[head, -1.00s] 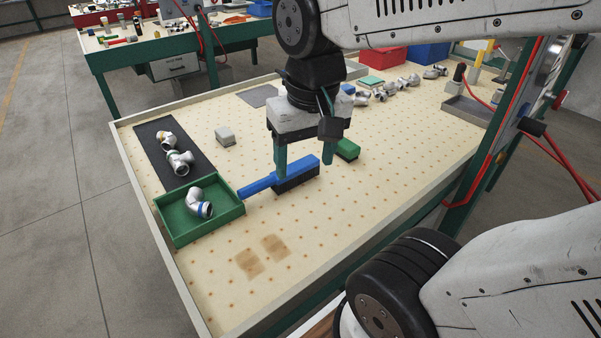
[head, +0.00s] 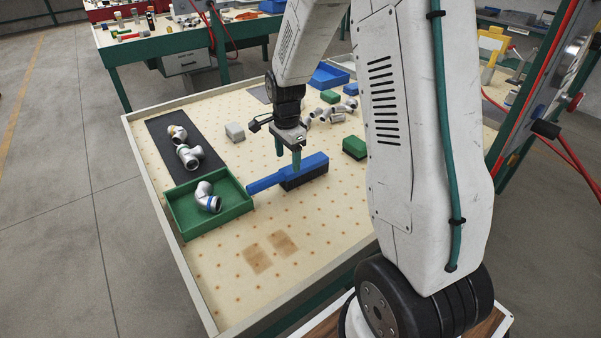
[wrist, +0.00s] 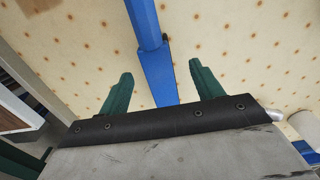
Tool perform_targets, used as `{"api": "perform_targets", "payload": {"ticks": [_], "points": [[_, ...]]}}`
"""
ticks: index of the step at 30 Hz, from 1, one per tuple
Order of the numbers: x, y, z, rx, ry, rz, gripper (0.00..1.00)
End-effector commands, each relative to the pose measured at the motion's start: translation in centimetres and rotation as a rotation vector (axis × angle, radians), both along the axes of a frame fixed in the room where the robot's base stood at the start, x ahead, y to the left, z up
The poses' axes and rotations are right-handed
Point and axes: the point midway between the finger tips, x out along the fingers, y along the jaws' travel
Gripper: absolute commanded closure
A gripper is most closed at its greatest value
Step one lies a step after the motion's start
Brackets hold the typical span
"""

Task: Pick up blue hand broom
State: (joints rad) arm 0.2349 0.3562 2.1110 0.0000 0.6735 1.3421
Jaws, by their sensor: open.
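The blue hand broom (head: 311,165) lies on the pegboard-topped bench in the head view. Its handle (head: 264,184) points left toward the green tray, and its dark bristles face down on the right. My gripper (head: 288,160) is open over the middle of the broom, one finger on the far side and one in front of or over the blue body. In the wrist view the broom (wrist: 158,72) runs between the two green fingers (wrist: 160,70), with gaps on both sides. I cannot tell how far the fingertips are above the bench.
The green tray (head: 178,219) holds a pipe fitting (head: 207,197). A dark mat (head: 166,141) bears more fittings. A blue bin (head: 328,75) is farther back. The front of the bench is clear.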

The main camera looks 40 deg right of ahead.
Motion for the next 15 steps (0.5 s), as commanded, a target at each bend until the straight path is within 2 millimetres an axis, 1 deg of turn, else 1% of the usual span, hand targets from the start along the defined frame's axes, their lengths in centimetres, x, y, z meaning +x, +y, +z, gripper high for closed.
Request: {"api": "perform_targets", "payload": {"ticks": [1, 8, 12, 15], "points": [[-0.1, 0.0, -0.7, 0.001, 0.003, -0.001, 0.35], [-0.4, 0.0, -3.4, 0.001, 0.005, 0.001, 0.35], [-0.6, 0.0, -5.6, 0.001, 0.004, 0.002, 0.35], [-0.6, 0.0, -6.6, 0.001, 0.002, 0.002, 0.35]]}}
